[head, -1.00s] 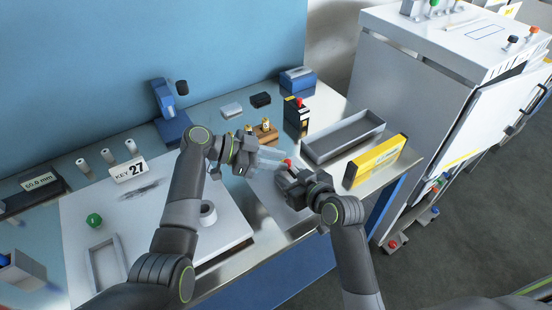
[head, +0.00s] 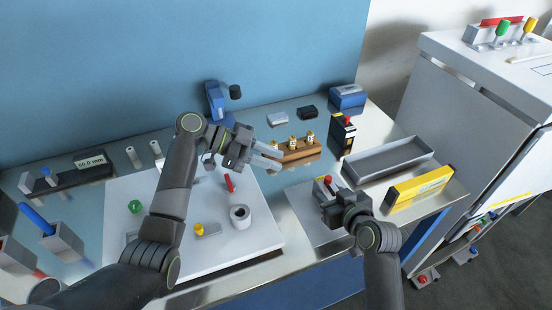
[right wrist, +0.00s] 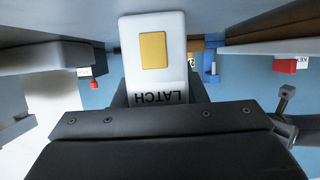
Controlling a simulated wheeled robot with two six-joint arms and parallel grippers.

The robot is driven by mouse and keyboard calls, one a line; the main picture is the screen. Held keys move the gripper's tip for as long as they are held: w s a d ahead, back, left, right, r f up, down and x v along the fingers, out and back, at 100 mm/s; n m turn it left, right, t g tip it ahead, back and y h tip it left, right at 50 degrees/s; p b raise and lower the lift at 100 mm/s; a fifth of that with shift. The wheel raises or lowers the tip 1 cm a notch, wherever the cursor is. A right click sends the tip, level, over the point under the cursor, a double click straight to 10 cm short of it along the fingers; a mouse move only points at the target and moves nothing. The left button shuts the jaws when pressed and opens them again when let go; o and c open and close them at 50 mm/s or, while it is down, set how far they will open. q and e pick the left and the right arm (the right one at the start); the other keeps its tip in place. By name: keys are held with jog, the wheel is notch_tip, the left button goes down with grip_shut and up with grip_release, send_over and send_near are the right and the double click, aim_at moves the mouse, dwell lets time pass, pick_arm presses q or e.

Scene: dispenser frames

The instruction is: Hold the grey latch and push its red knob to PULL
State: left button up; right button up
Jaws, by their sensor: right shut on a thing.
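My right gripper (head: 330,194) is shut on the grey latch (head: 321,187), just above the grey plate at the bench's front. The latch's red knob (head: 327,180) shows on its top; which marking it stands at is too small to read. In the right wrist view the latch (right wrist: 174,82) is a pale block with a yellow square and upside-down "LATCH" lettering; the knob is hidden there. My left gripper (head: 268,157) is left of and behind the latch, apart from it. Its pale fingers look spread, with nothing between them.
An empty grey tray (head: 388,161) and a yellow box (head: 419,188) lie right of the latch. A white cabinet (head: 465,110) stands at right.

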jog(key=shift+f, duration=0.1)
jog(key=o, duration=1.2)
jog(key=shift+o, duration=0.2)
